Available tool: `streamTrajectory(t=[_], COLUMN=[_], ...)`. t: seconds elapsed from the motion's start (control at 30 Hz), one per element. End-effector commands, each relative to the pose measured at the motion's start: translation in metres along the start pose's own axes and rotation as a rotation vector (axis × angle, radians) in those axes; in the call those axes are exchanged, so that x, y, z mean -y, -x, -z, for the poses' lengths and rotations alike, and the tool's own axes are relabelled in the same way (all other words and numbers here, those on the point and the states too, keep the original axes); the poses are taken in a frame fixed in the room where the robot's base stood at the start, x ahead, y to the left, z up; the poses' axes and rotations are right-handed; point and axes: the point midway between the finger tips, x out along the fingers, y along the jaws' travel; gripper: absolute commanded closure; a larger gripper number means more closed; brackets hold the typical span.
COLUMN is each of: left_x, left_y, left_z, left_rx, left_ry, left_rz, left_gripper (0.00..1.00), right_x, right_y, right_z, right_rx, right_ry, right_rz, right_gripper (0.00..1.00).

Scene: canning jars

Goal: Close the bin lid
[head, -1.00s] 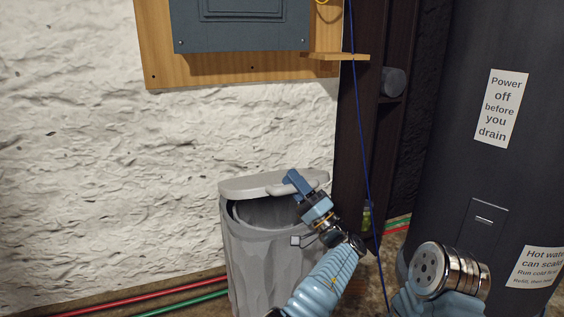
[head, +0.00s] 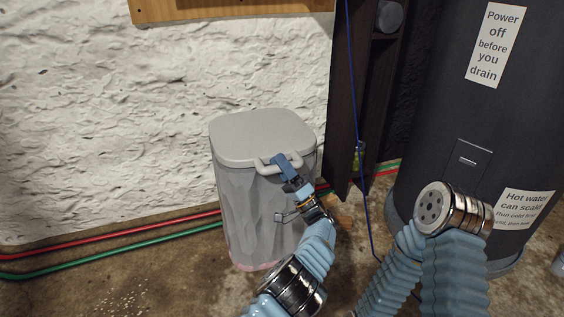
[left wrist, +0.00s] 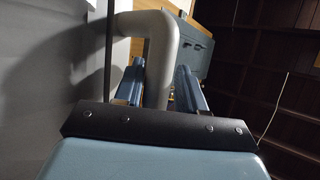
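The grey bin (head: 250,215) stands on the floor against the white wall. Its lid (head: 262,135) lies flat across the top, with no opening visible between lid and rim. A grey looped handle (head: 262,166) is at the lid's front edge. My left gripper (head: 280,161) is at the right part of this handle. In the left wrist view, the handle bar (left wrist: 160,60) passes between the fingers of my left gripper (left wrist: 160,75), which sit close on both sides of it. My right gripper is not in view.
A dark tank (head: 450,120) with paper labels stands at the right. A dark shelf post (head: 345,120) and a hanging blue cord (head: 358,130) are just right of the bin. Red and green pipes (head: 110,239) run along the wall's foot. The floor at front left is clear.

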Motion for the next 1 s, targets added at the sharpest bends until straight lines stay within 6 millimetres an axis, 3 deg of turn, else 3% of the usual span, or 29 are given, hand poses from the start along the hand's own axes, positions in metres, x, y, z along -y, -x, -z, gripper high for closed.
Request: streamTrajectory(t=[0.57,0.67,1.0], left_x=[0.000,0.000,-0.001], left_y=[0.007,0.022,0.105], left_z=[0.001,0.002,0.001], left_rx=[-0.003,-0.006,-0.006], left_ry=[0.000,0.001,0.002], left_rz=[-0.003,-0.003,-0.002], left_gripper=[0.57,0.57,0.57], right_x=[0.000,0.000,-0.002], right_y=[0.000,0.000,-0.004], right_z=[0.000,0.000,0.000], right_rx=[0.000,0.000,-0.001], right_ry=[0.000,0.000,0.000], right_rz=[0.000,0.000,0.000], right_gripper=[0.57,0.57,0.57])
